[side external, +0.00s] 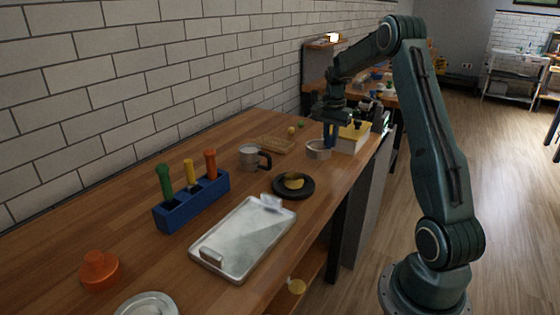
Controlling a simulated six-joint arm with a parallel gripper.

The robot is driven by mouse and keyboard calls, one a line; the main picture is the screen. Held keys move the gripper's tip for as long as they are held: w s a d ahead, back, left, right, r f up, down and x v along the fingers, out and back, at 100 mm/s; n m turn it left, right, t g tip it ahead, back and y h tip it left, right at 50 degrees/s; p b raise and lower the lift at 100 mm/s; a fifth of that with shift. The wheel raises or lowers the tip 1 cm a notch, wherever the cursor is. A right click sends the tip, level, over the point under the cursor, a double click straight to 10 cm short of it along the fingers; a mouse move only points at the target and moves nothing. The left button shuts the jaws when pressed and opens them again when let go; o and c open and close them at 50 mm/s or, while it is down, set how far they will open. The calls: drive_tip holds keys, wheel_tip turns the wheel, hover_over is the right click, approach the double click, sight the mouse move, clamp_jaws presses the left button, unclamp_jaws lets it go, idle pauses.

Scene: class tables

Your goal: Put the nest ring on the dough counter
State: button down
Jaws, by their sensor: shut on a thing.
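A long wooden counter (134,200) runs along the tiled wall, and another wooden-topped table stands behind my gripper. No label shows which surface is the dough counter.
A cream box (351,140) stands just right of the ring. A dark plate (306,191) with a yellow item, a grey mug (249,157) and a woven tray (262,145) are nearby. A metal tray (236,248) and blue block holder (168,218) stand closer.

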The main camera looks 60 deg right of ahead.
sight(330, 148)
drive_tip(key=shift+f, duration=1.7)
drive_tip(key=shift+f, duration=0.15)
drive_tip(key=c, duration=1.4)
unclamp_jaws()
drive_tip(key=shift+c, duration=0.2)
wheel_tip(330, 148, up, 12)
drive_tip(key=shift+r, duration=0.1)
drive_tip(key=shift+a+r, duration=0.1)
